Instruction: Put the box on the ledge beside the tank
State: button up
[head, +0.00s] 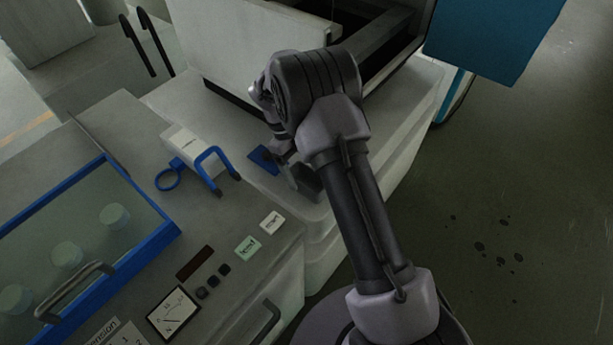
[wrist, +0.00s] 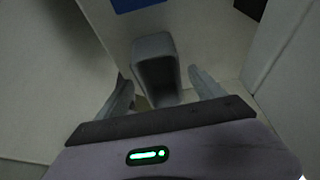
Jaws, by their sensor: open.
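A small grey open box (wrist: 155,68) shows between my gripper's fingers in the wrist view. In the head view a dark grey piece of it (head: 307,181) shows beside my gripper, over or on the pale ledge (head: 232,122). My gripper (wrist: 158,76) is open, with one finger on each side of the box and a gap visible on the right. The tank (head: 262,40) has pale walls and stands at the back of the ledge. I cannot tell whether the box touches the ledge; my wrist partly hides it in the head view.
A blue patch (head: 263,159) lies on the ledge near my gripper. The grey bench (head: 125,150) at left carries a blue-framed glass cover (head: 165,232), a blue handle (head: 212,160), a blue ring (head: 169,181) and a meter (head: 173,313). A blue panel (head: 490,35) hangs at upper right.

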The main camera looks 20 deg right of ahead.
notch_tip(320, 180, up, 14)
jog(key=w+a+n+t+y+p, duration=0.1)
jog(key=w+a+n+p, duration=0.1)
jog(key=n, duration=0.1)
jog(key=s+r+n+t+y, duration=0.1)
jog(key=s+r+n, duration=0.25)
jog(key=r, duration=0.25)
jog(key=s+r+n+t, duration=0.2)
jog(key=s+r+n, duration=0.15)
jog(key=r, duration=0.25)
jog(key=s+r+n+t+y, duration=0.1)
jog(key=s+r+n+t, duration=0.1)
jog(key=s+n, duration=0.5)
jog(key=s+a+r+n+t+y, duration=0.1)
jog(key=s+r+n+t, duration=0.2)
jog(key=s+n, duration=0.4)
jog(key=s, duration=0.7)
jog(key=shift+a+r+t+y, duration=0.2)
jog(key=shift+r+t+y, duration=0.1)
jog(key=shift+r+y, duration=0.1)
